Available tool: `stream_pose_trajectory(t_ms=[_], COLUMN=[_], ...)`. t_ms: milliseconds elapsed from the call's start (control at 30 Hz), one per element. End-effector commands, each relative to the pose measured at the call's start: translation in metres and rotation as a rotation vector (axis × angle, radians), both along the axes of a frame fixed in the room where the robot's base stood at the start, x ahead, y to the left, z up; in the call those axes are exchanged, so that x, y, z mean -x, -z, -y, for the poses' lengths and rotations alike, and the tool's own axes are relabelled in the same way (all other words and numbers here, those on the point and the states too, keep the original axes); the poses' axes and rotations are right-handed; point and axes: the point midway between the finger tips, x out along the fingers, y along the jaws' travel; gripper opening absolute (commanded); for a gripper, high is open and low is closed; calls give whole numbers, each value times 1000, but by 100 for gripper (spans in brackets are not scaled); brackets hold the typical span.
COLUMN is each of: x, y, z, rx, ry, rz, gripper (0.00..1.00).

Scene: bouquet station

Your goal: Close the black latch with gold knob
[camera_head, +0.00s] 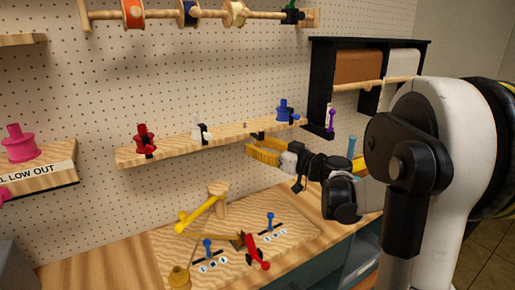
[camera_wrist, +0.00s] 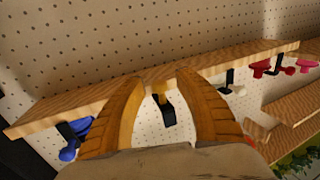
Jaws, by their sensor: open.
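The black latch (camera_wrist: 167,111) with a gold knob (camera_wrist: 159,98) is at the front edge of a wooden shelf in the wrist view. It lies between my gripper's two fingers. In the head view a small black piece (camera_head: 258,135) shows at the shelf edge, just above my gripper; its knob is hard to make out there. My gripper (camera_wrist: 160,77) is open, with tan ridged fingers on either side of the latch. In the head view my gripper (camera_head: 252,147) points left, just below and in front of the shelf. I cannot tell whether the fingers touch the latch.
The wooden shelf (camera_head: 180,147) also bears a red latch (camera_head: 145,140), a white latch (camera_head: 199,129) and a blue latch (camera_head: 286,111). A pegboard wall (camera_head: 200,80) stands behind. Below is a board (camera_head: 170,243) with yellow, blue and red levers.

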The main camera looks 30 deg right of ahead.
Motion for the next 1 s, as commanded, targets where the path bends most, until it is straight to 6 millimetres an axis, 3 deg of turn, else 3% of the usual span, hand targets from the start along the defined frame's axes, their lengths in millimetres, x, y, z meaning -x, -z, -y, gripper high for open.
stream_pose_trajectory(t_ms=[200, 333, 700, 1000], x=[0, 0, 1, 5], y=[0, 0, -3, -15], z=[0, 0, 0, 0], rx=[0, 0, 0, 8], ry=[0, 0, -1, -1], rz=[0, 0, -27, -193], gripper=[39, 0, 0, 0])
